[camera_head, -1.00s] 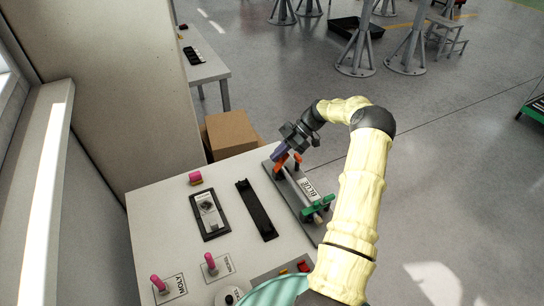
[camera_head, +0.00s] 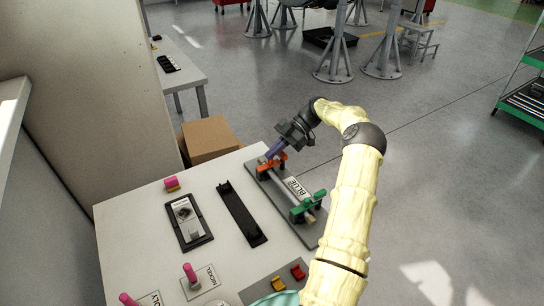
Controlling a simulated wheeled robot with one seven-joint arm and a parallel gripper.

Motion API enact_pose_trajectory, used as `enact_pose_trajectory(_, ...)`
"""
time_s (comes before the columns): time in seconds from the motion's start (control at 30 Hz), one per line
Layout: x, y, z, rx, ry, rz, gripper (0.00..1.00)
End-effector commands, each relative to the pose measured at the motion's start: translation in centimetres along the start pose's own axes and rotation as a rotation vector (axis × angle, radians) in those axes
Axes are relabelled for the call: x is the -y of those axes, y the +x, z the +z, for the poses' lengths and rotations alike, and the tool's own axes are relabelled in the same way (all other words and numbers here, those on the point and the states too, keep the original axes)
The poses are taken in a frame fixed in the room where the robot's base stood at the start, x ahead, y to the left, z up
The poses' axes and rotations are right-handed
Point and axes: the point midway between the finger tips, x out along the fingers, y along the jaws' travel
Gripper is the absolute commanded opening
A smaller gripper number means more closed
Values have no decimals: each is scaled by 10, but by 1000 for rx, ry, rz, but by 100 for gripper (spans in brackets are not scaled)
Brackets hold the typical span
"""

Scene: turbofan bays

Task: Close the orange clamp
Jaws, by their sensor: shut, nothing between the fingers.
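The orange clamp (camera_head: 272,165) sits at the far end of a grey fixture plate (camera_head: 313,232) on the table's right side. Its orange arm appears to lie low across the bar, but its exact state is partly hidden by my gripper. My gripper (camera_head: 270,154), with purple fingers, points down at the orange clamp from above and behind. The fingers look shut with nothing between them, at or very near the clamp; I cannot tell if they touch it.
A black elongated holder (camera_head: 241,213) and a black-framed tray (camera_head: 188,222) lie left of the fixture. Pink-topped pieces (camera_head: 171,183) stand on the table. A cardboard box (camera_head: 208,139) is beyond the table's far edge. Open floor lies to the right.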

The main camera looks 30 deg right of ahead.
Motion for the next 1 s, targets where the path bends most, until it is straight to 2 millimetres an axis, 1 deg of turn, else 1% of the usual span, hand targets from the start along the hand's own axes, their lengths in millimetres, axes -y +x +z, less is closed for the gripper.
enact_pose_trajectory(0.03,3,-1,10,8,9,2,0)
enact_pose_trajectory(0.3,6,-6,20,14,21,12,0)
enact_pose_trajectory(0.8,5,-6,22,14,20,14,0)
enact_pose_trajectory(0.87,4,-8,21,14,19,14,0)
enact_pose_trajectory(1.0,3,-18,20,15,16,16,0)
